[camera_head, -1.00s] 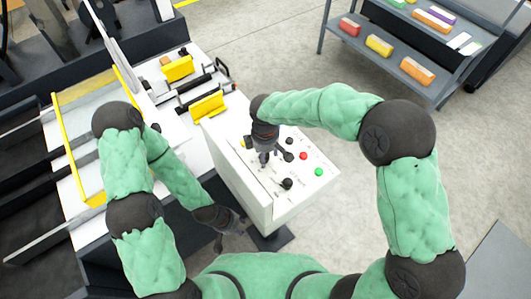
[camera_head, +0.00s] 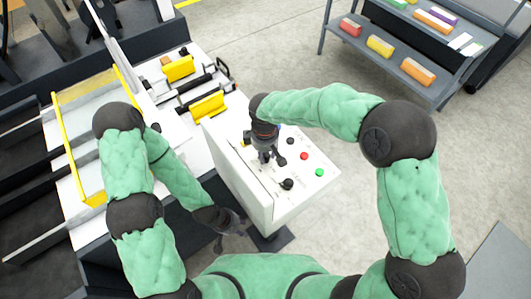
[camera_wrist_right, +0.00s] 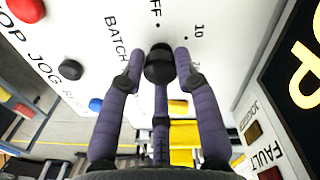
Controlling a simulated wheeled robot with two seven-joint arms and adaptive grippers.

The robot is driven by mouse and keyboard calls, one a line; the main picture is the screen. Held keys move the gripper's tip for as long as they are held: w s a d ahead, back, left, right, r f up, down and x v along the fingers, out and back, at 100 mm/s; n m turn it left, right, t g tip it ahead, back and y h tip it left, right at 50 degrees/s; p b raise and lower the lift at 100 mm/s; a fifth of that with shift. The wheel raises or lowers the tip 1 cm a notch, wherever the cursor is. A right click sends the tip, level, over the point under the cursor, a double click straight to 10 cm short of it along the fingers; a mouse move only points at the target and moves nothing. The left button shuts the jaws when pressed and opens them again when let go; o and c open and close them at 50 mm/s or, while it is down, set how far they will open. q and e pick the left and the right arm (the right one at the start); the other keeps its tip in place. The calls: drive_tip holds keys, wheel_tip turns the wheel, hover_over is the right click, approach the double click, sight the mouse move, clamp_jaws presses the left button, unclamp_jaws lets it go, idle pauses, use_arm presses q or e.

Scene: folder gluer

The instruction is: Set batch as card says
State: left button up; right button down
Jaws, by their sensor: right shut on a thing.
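The black batch knob (camera_wrist_right: 159,62) is on the white panel in the right wrist view, beside the lettering "BATCH". "OFF", "10" and a partly hidden number are printed around it. My right gripper (camera_wrist_right: 160,68) is shut on this knob, with fingers on both sides; it also shows over the control box in the head view (camera_head: 268,158). The knob's pointer cannot be made out. My left gripper (camera_head: 230,236) hangs low, left of the control box, touching nothing visible; its finger opening is unclear. No readable card is in view.
The white control box (camera_head: 240,190) also carries a red button (camera_head: 304,156), a green button (camera_head: 320,172) and black knobs (camera_head: 287,184). A dark display (camera_wrist_right: 290,80) with yellow digits is at the wrist view's right. A shelf (camera_head: 385,65) with coloured blocks stands at upper right.

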drive_tip(key=shift+s+f, duration=0.1)
drive_tip(key=c, duration=0.9)
unclamp_jaws()
drive_tip(key=shift+d, duration=0.1)
drive_tip(key=shift+r, duration=0.7)
drive_tip(key=r, duration=1)
drive_tip(key=shift+s+r, duration=0.2)
drive_tip(key=shift+r, duration=0.15)
